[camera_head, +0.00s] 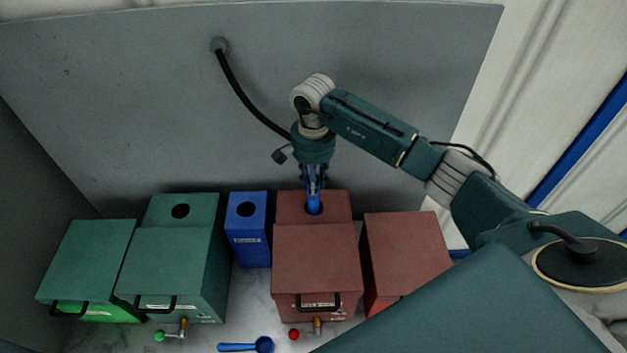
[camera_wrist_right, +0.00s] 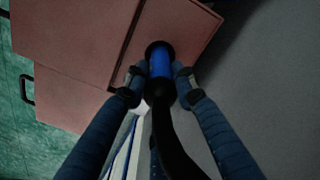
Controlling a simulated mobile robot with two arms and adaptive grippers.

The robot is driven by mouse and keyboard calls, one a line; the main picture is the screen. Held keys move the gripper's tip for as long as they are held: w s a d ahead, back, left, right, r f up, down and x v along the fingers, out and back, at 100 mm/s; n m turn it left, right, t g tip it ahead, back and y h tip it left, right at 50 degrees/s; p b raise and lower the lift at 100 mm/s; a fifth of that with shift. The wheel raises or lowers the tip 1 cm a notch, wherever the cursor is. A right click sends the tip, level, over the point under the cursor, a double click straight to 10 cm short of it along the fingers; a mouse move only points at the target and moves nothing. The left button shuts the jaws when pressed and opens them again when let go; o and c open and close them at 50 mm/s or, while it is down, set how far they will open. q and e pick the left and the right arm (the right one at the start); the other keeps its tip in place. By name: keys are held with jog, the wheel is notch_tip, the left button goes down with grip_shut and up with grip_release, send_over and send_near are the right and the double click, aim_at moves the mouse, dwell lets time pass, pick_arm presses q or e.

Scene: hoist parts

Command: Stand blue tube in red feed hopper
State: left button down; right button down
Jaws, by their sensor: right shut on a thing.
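My right gripper (camera_head: 314,184) points down above the rear top of the red feed hopper (camera_head: 288,208). It is shut on the blue tube (camera_head: 314,206), which looks upright. The tube's lower end is at the dark round hole in the hopper's top; how deep it reaches is hidden. In the right wrist view, the fingers (camera_wrist_right: 160,82) grip both sides of the blue tube (camera_wrist_right: 160,64), with black rings showing around it. The red hopper (camera_wrist_right: 75,35) lies just beyond it. My left gripper is not in view.
A black hose (camera_head: 243,95) runs from the grey back wall behind my right wrist; it shows near the tube (camera_wrist_right: 172,135). A blue box (camera_head: 248,235) and green boxes (camera_head: 170,260) stand left, another red box (camera_head: 405,250) right. A blue scoop (camera_head: 245,346) lies in front.

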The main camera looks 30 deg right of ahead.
jog(key=shift+f+b, duration=1.85)
jog(key=shift+f, duration=0.25)
jog(key=shift+f+b, duration=0.55)
jog(key=shift+b, duration=0.3)
jog(key=c, duration=1.3)
grip_release()
jog(key=shift+c, duration=0.2)
notch_tip(320, 180, up, 12)
jog(key=shift+r, duration=0.1)
